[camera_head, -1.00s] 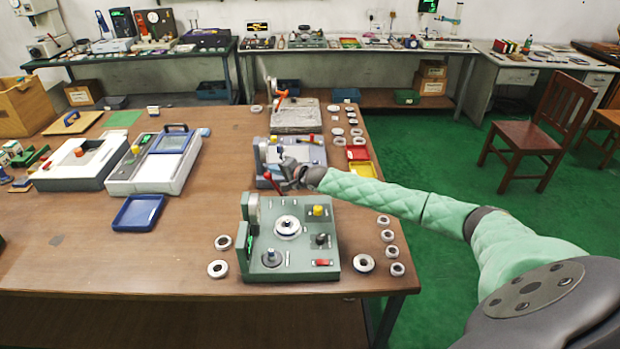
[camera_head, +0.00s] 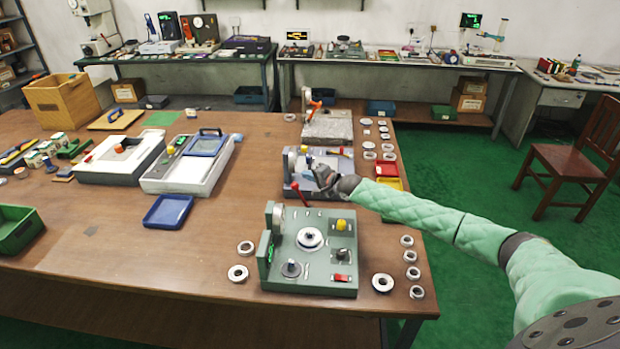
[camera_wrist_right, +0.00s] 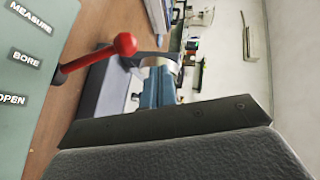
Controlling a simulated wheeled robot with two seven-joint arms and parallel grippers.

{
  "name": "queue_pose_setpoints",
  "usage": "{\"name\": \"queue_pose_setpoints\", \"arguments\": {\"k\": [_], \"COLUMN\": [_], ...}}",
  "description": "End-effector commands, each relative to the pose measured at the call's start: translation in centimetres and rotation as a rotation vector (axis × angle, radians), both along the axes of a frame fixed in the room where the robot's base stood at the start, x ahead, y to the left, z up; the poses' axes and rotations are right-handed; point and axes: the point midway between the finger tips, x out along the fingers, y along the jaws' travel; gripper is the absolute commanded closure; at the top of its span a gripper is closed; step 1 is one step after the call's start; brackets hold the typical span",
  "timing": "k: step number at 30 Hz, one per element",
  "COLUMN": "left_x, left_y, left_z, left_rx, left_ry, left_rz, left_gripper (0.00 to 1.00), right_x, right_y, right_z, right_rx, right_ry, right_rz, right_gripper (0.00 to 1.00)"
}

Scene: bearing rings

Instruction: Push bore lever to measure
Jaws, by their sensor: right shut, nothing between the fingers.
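The bore lever is a red rod with a red ball knob (camera_head: 295,186). It stands at the far edge of the green-grey bore gauge (camera_head: 335,262). In the right wrist view the knob (camera_wrist_right: 125,44) stands out from a pale panel (camera_wrist_right: 30,85) marked MEASURE, BORE and OPEN. My right gripper (camera_head: 319,168) is shut and empty, just right of and beyond the knob in the head view. A dark part of it (camera_wrist_right: 165,122) crosses the lower wrist view, with a visible gap to the knob. A ring (camera_head: 310,238) sits on the gauge. My left gripper is out of view.
A blue-grey gauge (camera_head: 334,186) stands right behind the lever, close to my right gripper. Loose rings (camera_head: 383,283) lie on both sides of the green-grey gauge. A blue tray (camera_head: 168,211) lies to the left, with bare tabletop (camera_head: 130,255) in front of it.

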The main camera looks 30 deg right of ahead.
Motion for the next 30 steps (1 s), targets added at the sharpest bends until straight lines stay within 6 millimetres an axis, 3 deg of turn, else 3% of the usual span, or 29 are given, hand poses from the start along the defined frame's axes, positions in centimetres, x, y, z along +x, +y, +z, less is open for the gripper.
{"name": "queue_pose_setpoints", "arguments": {"k": [3,7,21,30], "left_x": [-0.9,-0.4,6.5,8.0], "left_y": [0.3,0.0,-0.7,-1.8], "left_z": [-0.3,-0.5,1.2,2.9], "left_rx": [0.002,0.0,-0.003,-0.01], "left_ry": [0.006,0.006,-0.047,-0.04], "left_rz": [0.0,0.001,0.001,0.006], "left_gripper": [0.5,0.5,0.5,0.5], "right_x": [-0.2,-1.1,-5.6,-7.8], "right_y": [0.0,-0.3,-1.3,-1.8], "right_z": [0.5,0.9,4.0,5.8], "right_rx": [0.0,0.001,-0.001,-0.001], "right_ry": [0.0,0.001,0.002,0.0], "right_rz": [0.0,0.0,0.0,-0.001], "right_gripper": [1.0,1.0,1.0,1.0]}}
